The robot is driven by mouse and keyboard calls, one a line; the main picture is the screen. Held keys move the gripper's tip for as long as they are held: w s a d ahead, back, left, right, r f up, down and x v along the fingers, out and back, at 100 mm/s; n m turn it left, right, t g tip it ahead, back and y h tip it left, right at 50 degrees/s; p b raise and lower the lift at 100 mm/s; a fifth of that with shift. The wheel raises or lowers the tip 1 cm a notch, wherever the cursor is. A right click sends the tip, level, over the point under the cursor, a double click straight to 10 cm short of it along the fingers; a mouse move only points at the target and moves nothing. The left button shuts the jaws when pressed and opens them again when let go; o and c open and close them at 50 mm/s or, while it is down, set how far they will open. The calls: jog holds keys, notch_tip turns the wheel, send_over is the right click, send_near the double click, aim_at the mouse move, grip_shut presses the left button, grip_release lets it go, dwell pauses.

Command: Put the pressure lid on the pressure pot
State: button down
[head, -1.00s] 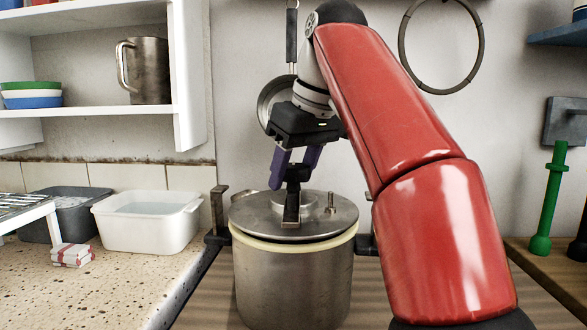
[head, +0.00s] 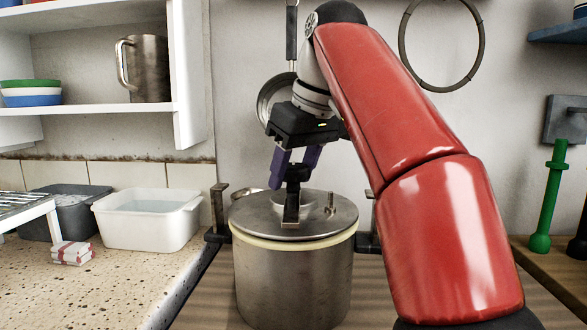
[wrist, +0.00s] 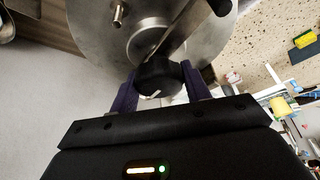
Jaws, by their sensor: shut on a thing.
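The pressure pot (head: 293,280) is a tall steel pot with a cream ring at its rim, standing on the slatted wooden surface. The pressure lid (head: 262,215) is a flat steel disc with a black handle and a small valve post. It lies over the pot's mouth and looks about level; whether it is fully seated I cannot tell. My gripper (head: 296,168) is above the lid, its purple fingers shut on the black handle. In the wrist view my gripper (wrist: 160,88) holds the handle between its fingers, with the lid (wrist: 95,25) beyond. The pot's inside is hidden.
A white basin (head: 148,225), a dark basin and a folded cloth (head: 72,252) are on the speckled stone counter at left. Dark metal posts (head: 218,210) flank the pot. A shelf holds a steel mug (head: 148,68). A green tool (head: 549,195) stands at right.

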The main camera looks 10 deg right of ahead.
jog(key=shift+f, duration=0.15)
dwell(0.4)
jog(key=shift+c, duration=0.7)
grip_release()
